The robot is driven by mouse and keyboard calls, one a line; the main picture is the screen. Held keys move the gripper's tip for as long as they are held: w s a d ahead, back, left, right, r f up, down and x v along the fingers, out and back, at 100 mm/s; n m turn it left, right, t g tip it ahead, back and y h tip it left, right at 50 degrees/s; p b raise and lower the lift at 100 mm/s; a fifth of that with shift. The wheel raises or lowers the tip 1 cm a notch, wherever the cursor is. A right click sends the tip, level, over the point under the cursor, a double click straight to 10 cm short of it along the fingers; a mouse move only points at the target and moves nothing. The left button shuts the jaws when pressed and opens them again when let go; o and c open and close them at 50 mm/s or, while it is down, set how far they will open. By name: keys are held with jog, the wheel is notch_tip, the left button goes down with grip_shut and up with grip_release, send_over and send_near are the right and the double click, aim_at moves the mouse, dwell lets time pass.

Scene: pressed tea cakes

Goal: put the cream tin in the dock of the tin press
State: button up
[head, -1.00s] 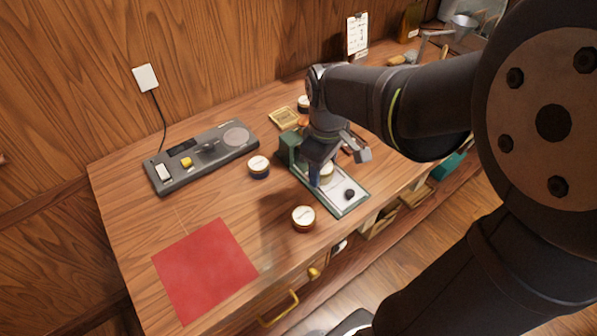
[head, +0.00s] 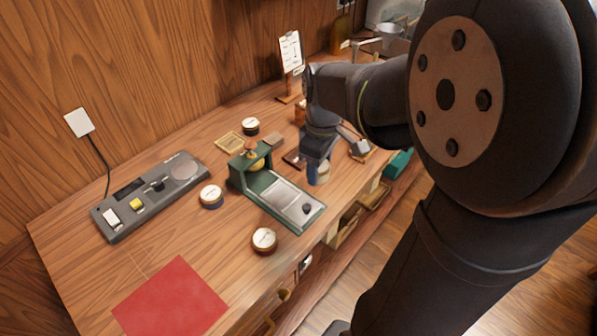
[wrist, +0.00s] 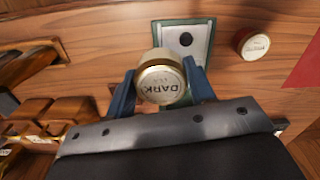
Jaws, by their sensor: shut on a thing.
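My gripper (head: 317,170) is shut on the cream tin (wrist: 161,80), one finger on each side. Its pale lid faces the wrist camera and reads "DARK", with a gold rim. In the head view the cream tin (head: 323,174) shows partly behind a blue finger. The tin press (head: 246,177) is green, with an orange-topped post and a long base. A pale plate with a dark knob (head: 307,208) lies on that base. My gripper and the tin are to the right of the press in the head view. In the wrist view the press (wrist: 186,38) is partly hidden behind the tin.
A grey device (head: 150,197) lies at the left. The red mat (head: 170,304) is bare. Small blocks lie near my gripper.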

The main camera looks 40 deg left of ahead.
send_over(283, 195)
notch_tip(283, 195, down, 5)
jog(key=shift+f, duration=2.15)
jog(key=o, duration=1)
jog(key=shift+s+f, duration=0.1)
jog(key=shift+f, duration=0.05)
notch_tip(283, 195, up, 12)
jog(key=shift+r, duration=0.2)
jog(key=shift+f, duration=0.1)
jog(key=shift+f, duration=4.3)
